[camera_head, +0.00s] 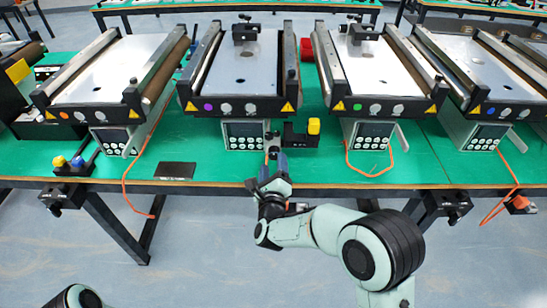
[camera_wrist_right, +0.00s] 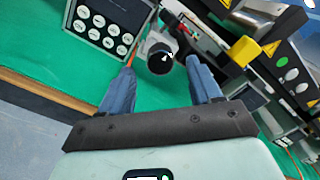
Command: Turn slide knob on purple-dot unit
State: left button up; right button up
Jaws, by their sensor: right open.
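The purple-dot unit (camera_head: 238,65) is the mini conveyor left of centre, with a purple dot (camera_head: 208,106) on its front rail. Its grey control box (camera_head: 245,134) hangs below and also shows at upper left in the right wrist view (camera_wrist_right: 108,20). A round black knob with a white mark (camera_wrist_right: 160,57) shows in the right wrist view, just beyond and between my fingertips. My right gripper (camera_head: 270,159) is open at the table's front edge, below that unit. Its two blue fingers (camera_wrist_right: 160,70) stand either side of the knob; contact is not visible. My left gripper is out of view.
A black box with a yellow button (camera_head: 313,127) stands right of the control box, also in the right wrist view (camera_wrist_right: 243,50). An orange cable (camera_head: 370,172) lies further right. A black plate (camera_head: 176,170) lies left on the green table (camera_head: 215,170).

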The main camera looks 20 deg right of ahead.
aim_at(274, 156)
jog(key=shift+x, duration=1.65)
jog(key=c, duration=1)
jog(key=shift+c, duration=0.2)
